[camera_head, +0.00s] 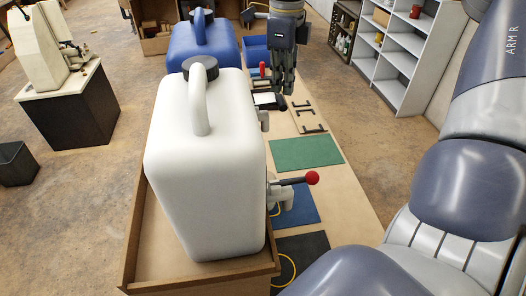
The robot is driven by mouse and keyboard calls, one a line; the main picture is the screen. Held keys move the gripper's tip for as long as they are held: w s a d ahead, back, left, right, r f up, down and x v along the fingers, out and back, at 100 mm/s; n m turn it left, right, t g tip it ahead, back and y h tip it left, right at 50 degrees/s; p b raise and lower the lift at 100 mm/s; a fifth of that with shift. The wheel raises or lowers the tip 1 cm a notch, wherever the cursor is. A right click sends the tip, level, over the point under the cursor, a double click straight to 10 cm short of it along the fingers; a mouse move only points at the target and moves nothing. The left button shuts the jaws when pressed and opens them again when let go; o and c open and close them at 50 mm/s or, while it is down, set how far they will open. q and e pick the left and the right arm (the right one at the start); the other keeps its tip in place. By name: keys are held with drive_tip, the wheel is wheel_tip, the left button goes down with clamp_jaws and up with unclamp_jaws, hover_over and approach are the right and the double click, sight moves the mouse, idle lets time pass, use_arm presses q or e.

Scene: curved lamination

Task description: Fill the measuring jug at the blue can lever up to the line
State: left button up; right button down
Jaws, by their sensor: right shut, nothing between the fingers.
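The blue can (218,42) stands at the far end of the bench, partly hidden behind the white can (205,150). A red-tipped lever (262,70) shows at the blue can's right side. My right gripper (284,92) points down just right of this lever, with its fingers shut and empty. Any contact with the lever cannot be told. A small pale object (265,101) lies by the fingers, partly hidden; I cannot tell whether it is the measuring jug. No jug or fill line can be made out clearly. My left gripper is out of view.
The white can sits in a wooden tray (132,240) and has a red-knobbed lever (312,178) sticking out right. A green mat (306,153), a blue mat (302,207) and a dark mat (308,252) lie on the bench. Grey shelves (405,55) stand at the back right.

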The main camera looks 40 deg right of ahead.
sight(282, 99)
drive_tip(key=shift+f, duration=0.15)
idle(0.5)
drive_tip(key=shift+f+b, duration=1.8)
drive_tip(key=shift+f, duration=0.25)
drive_tip(key=shift+r, duration=0.1)
idle(3.6)
wheel_tip(282, 99, up, 5)
drive_tip(key=p, duration=0.3)
drive_tip(key=shift+r+p, duration=0.1)
drive_tip(key=shift+p, duration=0.25)
idle(0.4)
